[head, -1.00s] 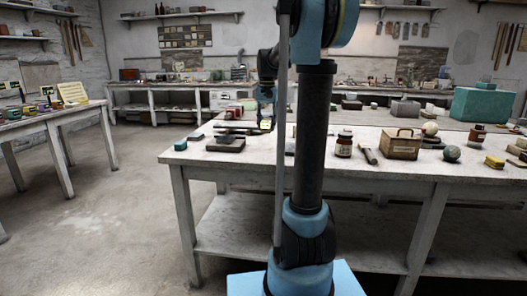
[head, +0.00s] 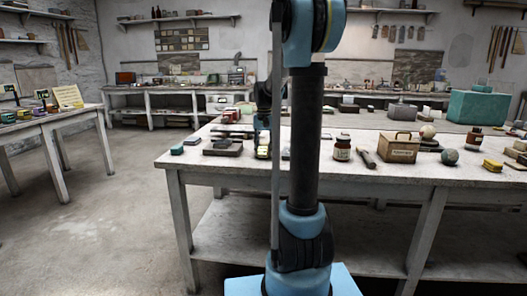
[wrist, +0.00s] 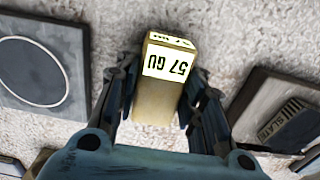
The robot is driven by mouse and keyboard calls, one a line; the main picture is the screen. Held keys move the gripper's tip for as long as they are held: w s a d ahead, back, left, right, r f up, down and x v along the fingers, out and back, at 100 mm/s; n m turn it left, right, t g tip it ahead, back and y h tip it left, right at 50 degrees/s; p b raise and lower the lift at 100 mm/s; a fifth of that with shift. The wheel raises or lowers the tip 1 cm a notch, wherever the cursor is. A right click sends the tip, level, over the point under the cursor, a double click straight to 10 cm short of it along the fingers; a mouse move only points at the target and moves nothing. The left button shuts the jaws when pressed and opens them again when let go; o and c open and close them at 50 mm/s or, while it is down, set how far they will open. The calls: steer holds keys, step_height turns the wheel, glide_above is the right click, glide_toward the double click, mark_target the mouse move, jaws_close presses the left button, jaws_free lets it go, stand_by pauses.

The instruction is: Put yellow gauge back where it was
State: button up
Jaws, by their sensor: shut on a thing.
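The yellow gauge (wrist: 157,100) is a small block with a white label reading "57 GU", upside down in the wrist view. My gripper (wrist: 158,92) is shut on it, with a dark finger on each side. In the head view the gauge (head: 263,152) shows low at the left part of the near table (head: 240,180), just right of a dark slab (head: 222,147). My arm hides part of this area. I cannot tell whether the gauge touches the tabletop.
In the wrist view a slab with a dark disc (wrist: 42,72) lies left, and a block labelled "SLATE" (wrist: 285,115) lies right. Bare speckled tabletop lies between them.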

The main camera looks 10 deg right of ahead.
mark_target(264, 146)
steer(key=shift+f, duration=0.1)
steer(key=o, duration=0.9)
steer(key=shift+o, duration=0.2)
step_height(264, 146, up, 12)
steer(key=s+f+n, duration=0.1)
steer(key=s+f, duration=0.6)
steer(key=s, duration=0.4)
steer(key=s+f+n+t, duration=0.1)
steer(key=s+f, duration=0.7)
steer(key=s, duration=0.4)
steer(key=s+f+n+t, duration=0.1)
steer(key=s+f, duration=0.7)
steer(key=s, duration=0.3)
steer(key=shift+s+f+n, duration=0.25)
steer(key=shift+s+n, duration=0.15)
